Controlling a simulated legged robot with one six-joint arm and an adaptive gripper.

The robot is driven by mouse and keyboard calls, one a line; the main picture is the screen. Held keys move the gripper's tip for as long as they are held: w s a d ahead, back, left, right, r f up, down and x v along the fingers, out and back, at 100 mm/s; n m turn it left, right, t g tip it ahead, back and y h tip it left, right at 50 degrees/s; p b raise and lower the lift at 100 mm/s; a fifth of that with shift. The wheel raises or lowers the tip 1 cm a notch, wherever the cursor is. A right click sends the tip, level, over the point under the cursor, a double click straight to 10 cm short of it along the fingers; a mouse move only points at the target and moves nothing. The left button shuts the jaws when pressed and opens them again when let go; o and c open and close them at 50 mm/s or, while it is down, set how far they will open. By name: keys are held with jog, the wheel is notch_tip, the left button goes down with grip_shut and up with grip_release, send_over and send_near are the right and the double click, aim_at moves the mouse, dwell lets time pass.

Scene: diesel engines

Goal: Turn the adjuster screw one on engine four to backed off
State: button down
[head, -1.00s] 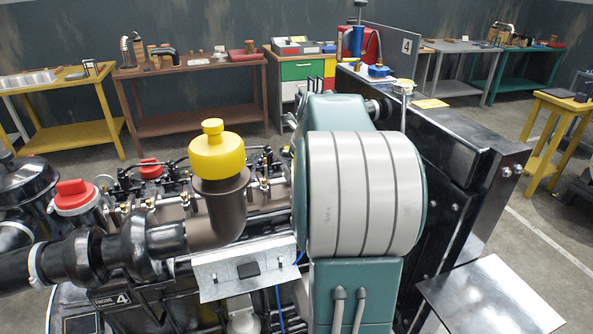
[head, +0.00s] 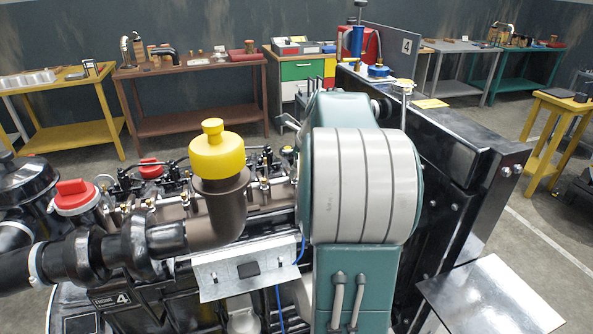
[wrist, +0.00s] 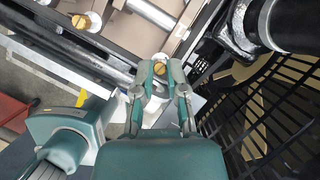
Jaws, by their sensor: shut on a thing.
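Engine four (head: 122,298) carries a plate with the number 4 and fills the lower left of the head view. In the wrist view a brass-coloured screw head (wrist: 160,68), which I take to be adjuster screw one, sits between the fingertips of my gripper (wrist: 160,72). The fingers are closed around the screw head. A second brass-coloured screw (wrist: 82,22) shows at the upper left of the wrist view, apart from the gripper. In the head view my arm hides the gripper and this screw. The screw's turn angle cannot be read.
A yellow cap (head: 216,155) on a brown pipe and a red cap (head: 74,194) stand up from the engine. A black mesh guard (wrist: 268,110) and a thick black pipe (wrist: 290,22) lie right of my gripper. Work tables (head: 190,72) stand along the back wall.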

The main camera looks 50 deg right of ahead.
jog(key=n, duration=0.2)
jog(key=n+y, duration=0.1)
jog(key=n, duration=0.1)
jog(key=shift+d+n+g+y, duration=0.2)
jog(key=shift+n+g+y, duration=0.1)
jog(key=shift+g, duration=0.1)
jog(key=n, duration=0.2)
jog(key=n+g+y, duration=0.1)
jog(key=n, duration=0.2)
jog(key=shift+w+d+y, duration=0.1)
jog(key=shift+w+y, duration=0.05)
jog(key=shift+y, duration=0.15)
jog(key=n+g, duration=0.1)
jog(key=n, duration=0.2)
jog(key=n+g, duration=0.1)
jog(key=n, duration=0.1)
jog(key=shift+w+n+y, duration=0.15)
jog(key=shift+n+y, duration=0.25)
jog(key=shift+w+n+g, duration=0.15)
jog(key=shift+n+g, duration=0.85)
jog(key=shift+n, duration=1.3)
jog(key=c, duration=0.7)
grip_release()
jog(key=shift+d, duration=0.1)
